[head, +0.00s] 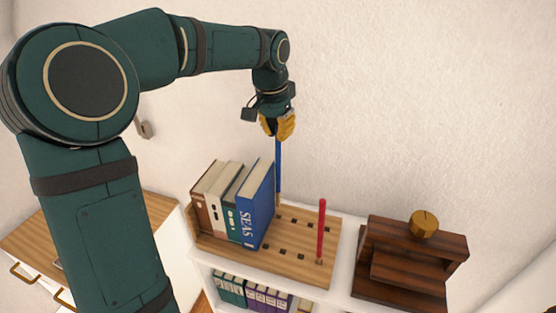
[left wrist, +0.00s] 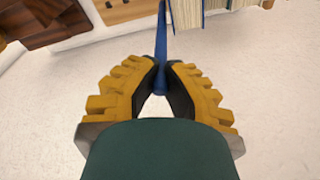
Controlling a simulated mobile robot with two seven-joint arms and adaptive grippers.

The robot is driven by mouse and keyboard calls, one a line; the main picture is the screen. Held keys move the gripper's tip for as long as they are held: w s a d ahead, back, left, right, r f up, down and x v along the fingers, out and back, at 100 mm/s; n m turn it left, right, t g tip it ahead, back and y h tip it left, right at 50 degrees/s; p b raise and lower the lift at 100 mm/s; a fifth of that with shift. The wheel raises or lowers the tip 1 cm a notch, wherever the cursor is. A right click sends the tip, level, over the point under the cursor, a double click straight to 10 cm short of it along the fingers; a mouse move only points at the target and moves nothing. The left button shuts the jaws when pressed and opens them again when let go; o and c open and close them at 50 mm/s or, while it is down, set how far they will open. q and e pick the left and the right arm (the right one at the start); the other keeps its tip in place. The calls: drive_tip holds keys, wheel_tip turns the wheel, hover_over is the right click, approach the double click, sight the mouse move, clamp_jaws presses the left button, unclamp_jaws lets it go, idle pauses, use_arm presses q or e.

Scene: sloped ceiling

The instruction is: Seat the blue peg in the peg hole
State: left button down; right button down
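The blue peg (head: 278,160) hangs upright from my left gripper (head: 277,125), whose yellow fingers are closed around its upper end. In the left wrist view the fingers (left wrist: 161,85) press on both sides of the blue peg (left wrist: 161,40). The peg's lower part comes down beside the blue book, near the back of a wooden peg board (head: 310,228) with rows of dark square holes. I cannot tell whether its tip is in a hole or above one. A red peg (head: 321,230) stands upright at the board's front right. My right gripper is not in view.
Several upright books (head: 232,200) stand on the board's left, close to the blue peg. Binders (head: 262,297) fill the shelf below. A plain wall rises behind.

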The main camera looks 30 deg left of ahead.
use_arm(q)
wheel_tip(320, 180, down, 8)
drive_tip(key=shift+b, duration=0.35)
drive_tip(key=shift+r, duration=0.15)
drive_tip(key=c, duration=1.1)
unclamp_jaws()
drive_tip(key=shift+f, duration=0.2)
drive_tip(key=shift+c, duration=0.2)
wheel_tip(320, 180, up, 12)
drive_tip(key=s+p, duration=0.1)
drive_tip(key=shift+s+a+r, duration=0.15)
drive_tip(key=shift+s, duration=0.25)
